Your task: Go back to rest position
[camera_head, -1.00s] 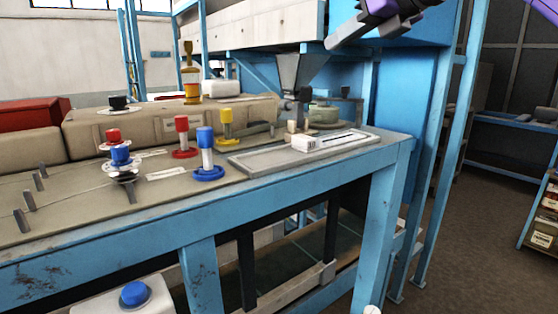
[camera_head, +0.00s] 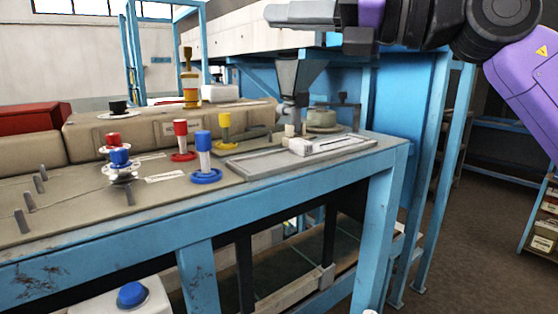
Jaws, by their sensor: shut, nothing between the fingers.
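My gripper (camera_head: 275,14) is at the top middle of the head view, level and pointing left. Its grey fingers are shut, with nothing held. It is in the air, above and apart from the blue-framed workbench (camera_head: 290,178). My dark wrist and purple arm link reach in from the upper right.
Floor (camera_head: 460,230) at right is clear.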

